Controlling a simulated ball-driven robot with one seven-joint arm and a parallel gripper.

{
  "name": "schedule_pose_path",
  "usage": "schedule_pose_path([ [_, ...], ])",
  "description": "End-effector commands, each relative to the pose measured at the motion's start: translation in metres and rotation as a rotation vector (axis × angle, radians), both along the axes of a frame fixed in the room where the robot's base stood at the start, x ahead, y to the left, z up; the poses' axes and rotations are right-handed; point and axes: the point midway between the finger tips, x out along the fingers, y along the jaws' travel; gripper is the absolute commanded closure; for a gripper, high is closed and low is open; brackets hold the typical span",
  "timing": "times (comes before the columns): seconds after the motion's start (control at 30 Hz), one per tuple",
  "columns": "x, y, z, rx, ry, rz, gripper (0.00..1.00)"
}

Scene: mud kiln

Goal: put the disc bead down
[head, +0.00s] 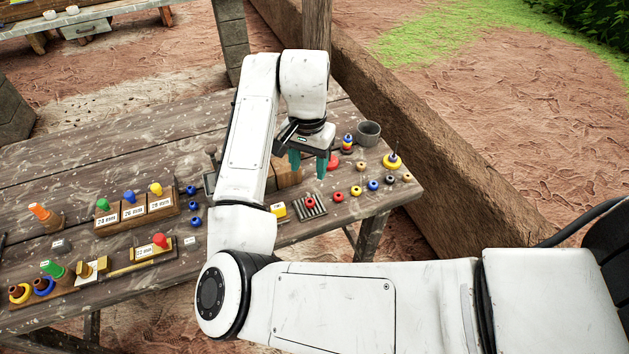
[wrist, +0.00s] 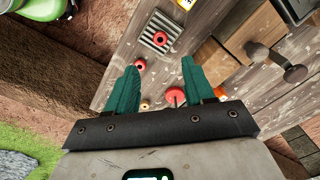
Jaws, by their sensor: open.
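A flat red disc (head: 333,162) lies on the wooden table just right of my gripper in the head view; it looks like the disc bead. The wrist view shows a red disc (wrist: 175,95) near the base of the right finger, partly hidden by the gripper's edge. My gripper (head: 308,166) points down over the table with its teal fingers apart. Nothing is held between the fingertips (wrist: 158,66) in the wrist view. I cannot tell how high the fingertips are above the table.
A ribbed tray (head: 311,206) holds a red bead. Several small beads form a row to its right. A stacked spindle (head: 347,144), a grey cup (head: 368,133) and a yellow ring on a pin (head: 392,161) stand near the right edge.

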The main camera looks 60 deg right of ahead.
Motion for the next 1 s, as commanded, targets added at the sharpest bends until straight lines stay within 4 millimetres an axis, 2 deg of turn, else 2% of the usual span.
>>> schedule_pose_path([
  [0.17, -0.002, -0.005, 0.002, -0.018, -0.001, 0.006, 0.47],
  [0.33, -0.018, -0.036, -0.001, -0.151, -0.009, 0.073, 0.47],
  [0.47, -0.033, -0.060, -0.005, -0.292, -0.013, 0.200, 0.47],
  [0.6, -0.046, -0.068, -0.016, -0.400, -0.007, 0.383, 0.47],
  [0.77, -0.064, -0.053, -0.042, -0.451, 0.008, 0.627, 0.47],
  [0.87, -0.080, -0.032, -0.066, -0.439, 0.017, 0.789, 0.47],
  [1.0, -0.113, 0.013, -0.105, -0.362, 0.015, 1.013, 0.47],
])
